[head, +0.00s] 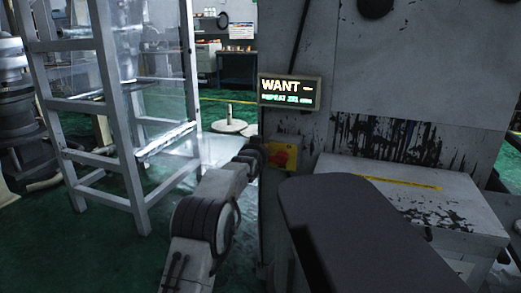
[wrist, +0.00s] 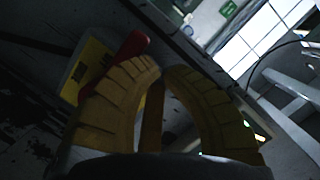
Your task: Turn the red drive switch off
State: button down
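In the head view my arm reaches up beside the switch, and the fingers cannot be made out.
A lit sign (head: 289,92) reading "WANT" hangs on the machine above the switch. A worn grey box (head: 456,205) stands at the right. A grey metal frame (head: 125,130) with clear panels stands at the left. Green floor (head: 95,255) is open at the lower left.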

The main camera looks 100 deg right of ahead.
jog(key=shift+w+f, duration=0.2)
jog(key=shift+f, duration=0.35)
dwell(0.4)
